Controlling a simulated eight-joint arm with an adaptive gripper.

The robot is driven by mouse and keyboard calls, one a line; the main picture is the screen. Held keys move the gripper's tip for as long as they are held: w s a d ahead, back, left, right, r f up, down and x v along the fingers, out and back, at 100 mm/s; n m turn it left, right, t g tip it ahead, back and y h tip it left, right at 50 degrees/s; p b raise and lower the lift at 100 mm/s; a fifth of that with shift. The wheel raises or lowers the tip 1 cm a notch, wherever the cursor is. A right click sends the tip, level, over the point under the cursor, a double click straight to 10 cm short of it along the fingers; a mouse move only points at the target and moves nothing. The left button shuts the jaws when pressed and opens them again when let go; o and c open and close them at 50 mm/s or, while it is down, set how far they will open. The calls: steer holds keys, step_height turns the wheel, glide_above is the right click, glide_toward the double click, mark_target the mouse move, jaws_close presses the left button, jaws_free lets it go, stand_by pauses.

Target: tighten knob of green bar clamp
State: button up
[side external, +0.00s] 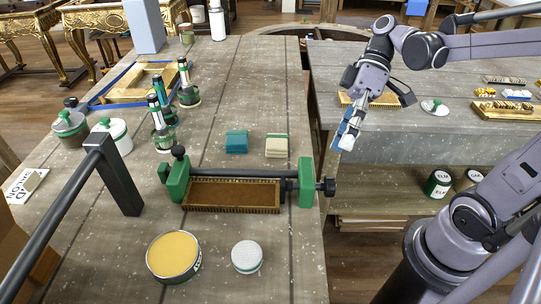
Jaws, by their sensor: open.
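The green bar clamp (176,180) lies on the near wooden bench. Its dark bar runs left to right between two green jaws, along the back of a shallow brown frame or tray (232,208). The dark knob (328,187) sticks out at the clamp's right end, close to the bench's right edge. A second small black knob tops the left jaw. My gripper (346,135) is up and to the right of the right-hand knob, apart from it. It points downward and is open. A light blue and white patch shows at its fingers; I cannot tell whether it is part of them.
A yellow-topped round tin (173,255) and a white round lid (246,256) stand in front of the clamp. Teal (236,142) and beige blocks (277,146) lie behind it. A black metal bar (112,172) rises at left. A gap separates this bench from the right-hand one.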

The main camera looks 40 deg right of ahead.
steer(key=n+t+h, duration=0.2)
steer(key=t+h, duration=0.3)
steer(key=h, duration=0.7)
glide_toward(331, 183)
steer(key=shift+x, duration=5.05)
steer(key=c, duration=1.2)
